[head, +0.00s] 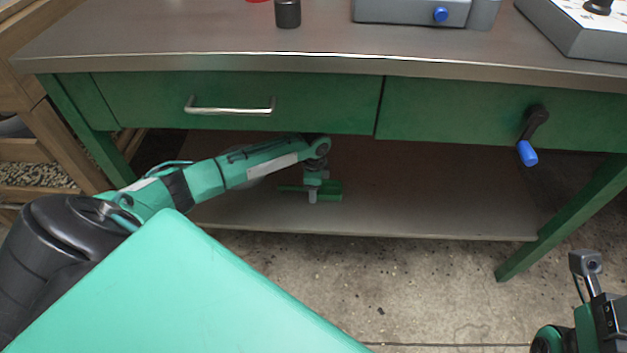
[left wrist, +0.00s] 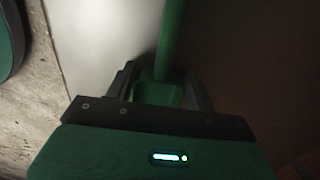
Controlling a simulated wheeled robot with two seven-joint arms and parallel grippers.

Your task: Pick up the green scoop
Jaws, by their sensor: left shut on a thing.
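The green scoop (left wrist: 170,40) shows in the left wrist view as a green handle running up the picture, with a wider green part (left wrist: 158,92) between the dark fingers. My left gripper (left wrist: 160,85) is shut on it. In the head view my left arm reaches under the drawers, and the left gripper (head: 312,194) is over the lower shelf with the dark green scoop (head: 331,190) at it. I cannot tell whether the scoop touches the shelf. Part of my right arm shows at the lower right; whether its jaws are open is unclear (head: 586,262).
The lower shelf (head: 430,205) is otherwise bare. Above it are a green drawer with a metal handle (head: 230,108) and a green panel with a blue-gripped crank (head: 528,152). The metal worktop (head: 200,40) carries a dark cylinder (head: 288,13) and grey boxes. A green leg (head: 565,220) stands right.

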